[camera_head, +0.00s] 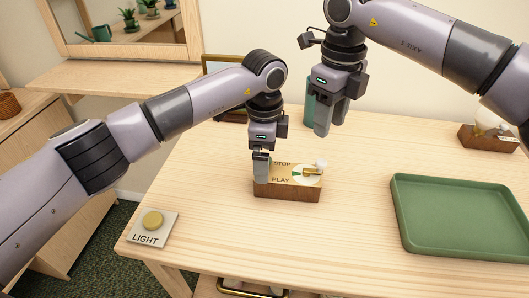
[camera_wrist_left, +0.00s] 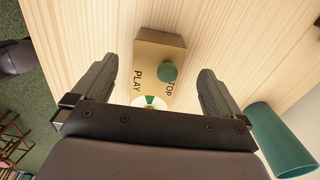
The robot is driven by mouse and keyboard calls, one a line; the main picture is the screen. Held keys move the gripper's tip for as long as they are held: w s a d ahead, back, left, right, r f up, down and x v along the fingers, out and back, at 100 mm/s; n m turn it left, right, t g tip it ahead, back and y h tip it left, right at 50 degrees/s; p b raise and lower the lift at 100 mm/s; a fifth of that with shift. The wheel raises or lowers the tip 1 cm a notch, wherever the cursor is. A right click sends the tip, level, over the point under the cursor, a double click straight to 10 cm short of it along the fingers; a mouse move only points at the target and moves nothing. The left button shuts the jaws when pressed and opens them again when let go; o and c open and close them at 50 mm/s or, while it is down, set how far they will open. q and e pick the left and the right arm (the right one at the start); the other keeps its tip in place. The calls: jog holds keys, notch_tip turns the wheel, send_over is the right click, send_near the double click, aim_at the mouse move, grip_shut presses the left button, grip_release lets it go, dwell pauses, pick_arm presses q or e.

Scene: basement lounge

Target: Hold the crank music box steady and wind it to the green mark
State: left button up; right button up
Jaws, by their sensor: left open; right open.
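The crank music box (camera_head: 287,193) stands on the wooden table, with a brown body and a tan top lettered STOP and PLAY. Its pale dial has a green mark (camera_head: 297,174); the crank ends in a round knob (camera_head: 321,164) at the right. My left gripper (camera_head: 262,168) is over the box's left end, hiding part of it. In the left wrist view its open fingers (camera_wrist_left: 158,88) lie on either side of the box (camera_wrist_left: 152,60), with gaps visible; contact cannot be told. My right gripper (camera_head: 332,116) is open and empty, above and behind the box.
A green tray (camera_head: 398,222) lies at the right. A LIGHT button plate (camera_head: 150,228) is at the table's front left. A green cylinder (camera_head: 309,103) stands behind the box, partly hidden. Another small wooden-based object (camera_head: 483,139) is at the back right. Table in front of the box is clear.

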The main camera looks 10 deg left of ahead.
pick_arm(q)
jog(key=shift+f, duration=3.6)
